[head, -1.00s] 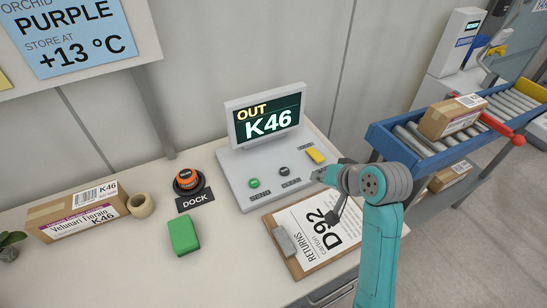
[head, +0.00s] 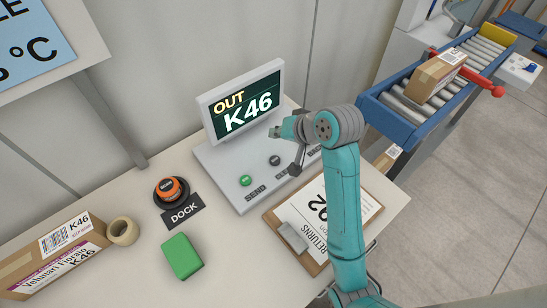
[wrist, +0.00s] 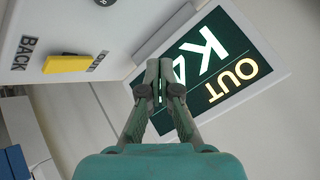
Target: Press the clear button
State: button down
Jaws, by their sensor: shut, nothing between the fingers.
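The grey console (head: 222,174) stands on the bench, its screen (head: 243,101) reading OUT K46. A green button (head: 245,180) is by the SEND label. A dark round button (head: 274,160) sits right of it; its label is partly hidden by my arm, so I cannot read CLEAR. My gripper (head: 275,132) is shut and empty, raised above the console in front of the screen, apart from the buttons. In the wrist view its closed fingertips (wrist: 161,62) overlap the screen. The dark button (wrist: 102,2) shows at the top edge there, beside a yellow switch (wrist: 68,64) between BACK and OUT.
A clipboard (head: 271,217) lies in front. A roller conveyor (head: 404,114) with a carton is at right.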

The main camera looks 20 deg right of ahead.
aim_at(277, 160)
jog(key=shift+f, duration=4.4)
jog(key=shift+f, duration=0.15)
jog(key=shift+f, duration=0.25)
jog(key=shift+f, duration=0.45)
jog(key=shift+r, duration=0.9)
jog(key=shift+r, duration=0.1)
jog(key=shift+r, duration=2.4)
jog(key=shift+s, duration=0.1)
